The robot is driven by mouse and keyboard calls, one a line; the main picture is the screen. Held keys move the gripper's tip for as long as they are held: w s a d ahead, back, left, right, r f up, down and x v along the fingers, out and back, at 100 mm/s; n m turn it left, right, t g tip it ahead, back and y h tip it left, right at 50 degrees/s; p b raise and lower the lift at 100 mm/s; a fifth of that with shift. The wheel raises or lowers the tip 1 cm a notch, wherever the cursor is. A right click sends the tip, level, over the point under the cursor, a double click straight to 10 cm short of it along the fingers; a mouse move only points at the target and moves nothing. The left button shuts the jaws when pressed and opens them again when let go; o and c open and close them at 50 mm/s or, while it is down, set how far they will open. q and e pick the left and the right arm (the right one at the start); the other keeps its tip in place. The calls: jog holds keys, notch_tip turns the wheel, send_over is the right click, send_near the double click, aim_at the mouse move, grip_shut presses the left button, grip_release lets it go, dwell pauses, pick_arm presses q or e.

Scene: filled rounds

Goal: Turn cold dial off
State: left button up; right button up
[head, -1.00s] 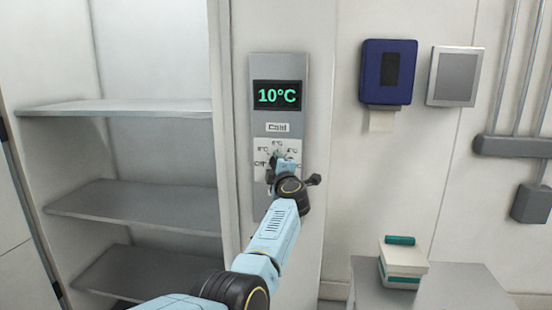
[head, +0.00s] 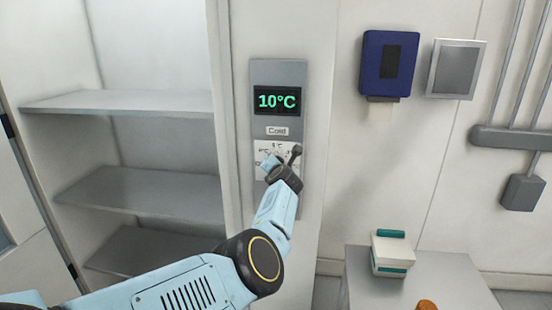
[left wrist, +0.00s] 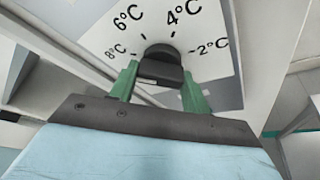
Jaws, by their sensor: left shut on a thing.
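The cold dial is a black knob (left wrist: 162,62) on a white scale plate (left wrist: 88,40), marked 8°C, 6°C, 4°C and 2°C in the left wrist view. My left gripper (left wrist: 160,76) has its two green fingers on either side of the knob and is shut on it. I cannot tell which mark the knob points to. In the head view my left gripper (head: 268,164) is at the plate, and the wrist hides the knob and part of the scale. The display (head: 277,100) above reads 10°C, over a "Cold" label (head: 277,131). My right gripper is not in view.
Open shelves (head: 140,190) stand left of the grey panel (head: 293,72). A blue dispenser (head: 402,62) and a grey square plate (head: 456,68) hang on the right wall. A white-and-teal box (head: 391,256) sits on a low grey surface (head: 440,272), with an orange item (head: 427,305) in front.

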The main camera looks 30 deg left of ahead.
pick_arm(q)
jog(key=n+h+p, duration=0.1)
jog(key=n+h, duration=0.1)
jog(key=n, duration=0.1)
jog(key=shift+n, duration=0.4)
jog(key=shift+a+n+h, duration=0.1)
jog(key=shift+n+h, duration=0.3)
jog(key=shift+n, duration=0.1)
jog(key=shift+c, duration=0.2)
jog(key=shift+f+n+t+h+b, duration=0.1)
jog(key=shift+n+t+h+b, duration=0.2)
jog(key=shift+n+h+b, duration=0.35)
jog(key=shift+o, duration=0.2)
jog(key=n+b, duration=0.1)
jog(key=b, duration=0.2)
jog(key=shift+h, duration=0.25)
jog(key=shift+n+t+b, duration=0.3)
jog(key=shift+n+b, duration=0.05)
jog(key=shift+b, duration=0.3)
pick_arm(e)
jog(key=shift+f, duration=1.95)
